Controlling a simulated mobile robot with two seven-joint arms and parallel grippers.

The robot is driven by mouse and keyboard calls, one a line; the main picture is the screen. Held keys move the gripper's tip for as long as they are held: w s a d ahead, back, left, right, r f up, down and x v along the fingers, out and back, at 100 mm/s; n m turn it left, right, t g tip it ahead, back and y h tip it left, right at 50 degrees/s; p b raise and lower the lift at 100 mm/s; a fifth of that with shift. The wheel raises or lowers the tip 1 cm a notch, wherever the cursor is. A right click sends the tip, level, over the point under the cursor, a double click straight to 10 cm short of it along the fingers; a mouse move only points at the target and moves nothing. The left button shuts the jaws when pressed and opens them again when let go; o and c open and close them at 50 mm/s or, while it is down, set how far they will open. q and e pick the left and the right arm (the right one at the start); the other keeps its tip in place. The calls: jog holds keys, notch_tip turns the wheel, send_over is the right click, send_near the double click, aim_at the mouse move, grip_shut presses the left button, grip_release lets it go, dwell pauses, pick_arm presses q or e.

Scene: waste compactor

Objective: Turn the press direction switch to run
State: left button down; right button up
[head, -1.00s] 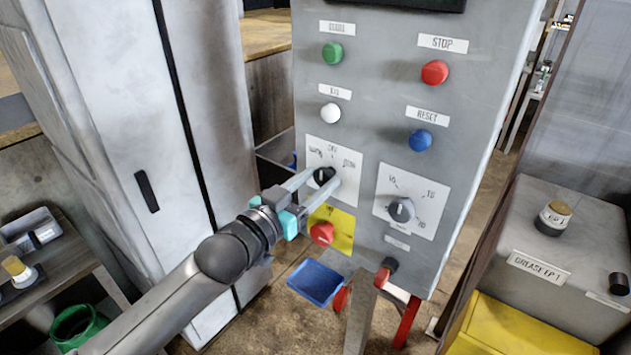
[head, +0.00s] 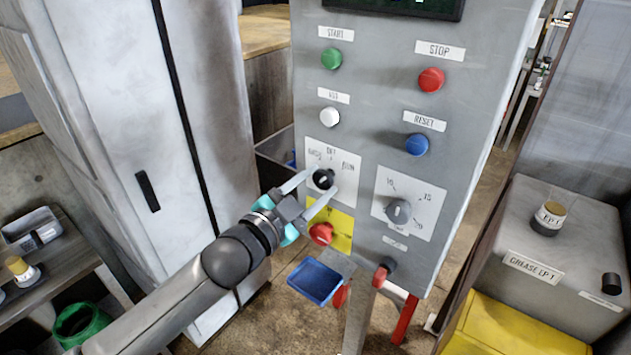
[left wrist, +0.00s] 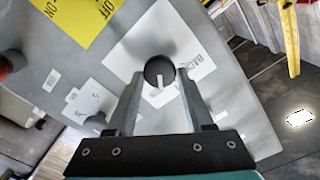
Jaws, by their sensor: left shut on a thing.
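The press direction switch is a round black knob (head: 323,179) with a pale pointer mark, on a white plate (head: 345,158) on the grey control panel. The plate reads OFF at top and RUN at upper right; its left label is hard to read. My left gripper (head: 315,187) is shut on the knob, one finger on each side. In the left wrist view the knob (left wrist: 159,70) sits between the fingertips (left wrist: 160,82), its pale mark pointing down toward the gripper. A label that looks like BACK shows beside it. My right gripper is not in view.
A second dial (head: 399,211) is right of the switch. START (head: 331,59), STOP (head: 431,79), white (head: 330,117) and RESET (head: 416,145) buttons are above. A blue tray (head: 315,281) hangs below.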

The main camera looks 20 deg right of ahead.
pick_arm(q)
jog(key=shift+m, duration=1.2)
jog(key=shift+c, duration=1.5)
grip_release()
jog(key=shift+s+a, duration=0.1)
jog(key=b+v, duration=0.1)
jog(key=v, duration=1.4)
jog(key=shift+b, duration=0.4)
